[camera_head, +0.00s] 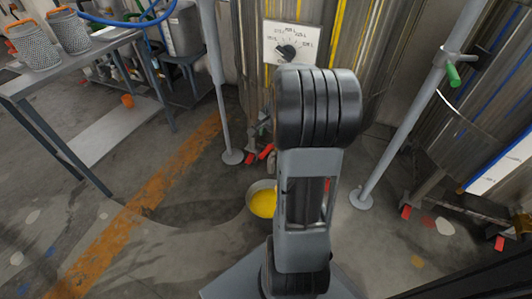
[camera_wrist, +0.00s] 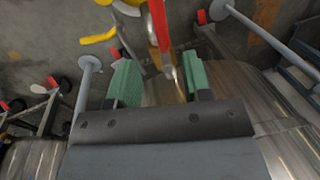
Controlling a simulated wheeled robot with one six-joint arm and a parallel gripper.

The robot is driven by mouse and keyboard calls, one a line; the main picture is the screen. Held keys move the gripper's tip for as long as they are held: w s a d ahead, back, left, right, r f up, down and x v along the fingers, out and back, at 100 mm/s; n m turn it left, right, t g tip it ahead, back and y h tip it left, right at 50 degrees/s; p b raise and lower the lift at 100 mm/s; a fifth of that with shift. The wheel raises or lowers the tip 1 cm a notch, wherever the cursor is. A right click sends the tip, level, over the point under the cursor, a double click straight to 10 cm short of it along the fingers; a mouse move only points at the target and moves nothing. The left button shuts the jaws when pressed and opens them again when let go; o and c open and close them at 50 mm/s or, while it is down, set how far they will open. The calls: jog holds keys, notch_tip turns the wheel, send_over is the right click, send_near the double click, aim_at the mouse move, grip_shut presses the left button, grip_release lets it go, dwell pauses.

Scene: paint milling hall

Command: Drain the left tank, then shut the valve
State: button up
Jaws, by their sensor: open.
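A large steel tank (camera_head: 375,50), left of the two in view, stands behind my arm. A white plate with a black dial (camera_head: 285,52) is on its front. A pan of yellow paint (camera_head: 262,200) sits on the floor below, partly behind my arm. In the wrist view my gripper (camera_wrist: 160,78) is open, with green pads apart. A long red and yellow part (camera_wrist: 158,28) reaches between the pads from the top; I cannot tell if it is the valve handle or touches them. My arm hides the gripper and the tank's outlet in the head view.
Another steel tank (camera_head: 485,125) stands at the right, with a green-handled lever (camera_head: 453,76) on a post near it. A metal table (camera_head: 75,62) with two wire-mesh pots (camera_head: 35,46) is at the left. The floor around the orange stripe (camera_head: 140,205) is clear.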

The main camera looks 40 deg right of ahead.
aim_at(266, 150)
jog(key=f+b, duration=0.1)
jog(key=f, duration=0.1)
jog(key=w+f+b, duration=0.1)
jog(key=f, duration=0.2)
jog(key=f+b, duration=0.1)
jog(key=f, duration=0.2)
jog(key=shift+w+a+f, duration=0.1)
jog(key=shift+w+a, duration=0.15)
jog(key=shift+a, duration=0.1)
jog(key=shift+c, duration=0.3)
grip_shut()
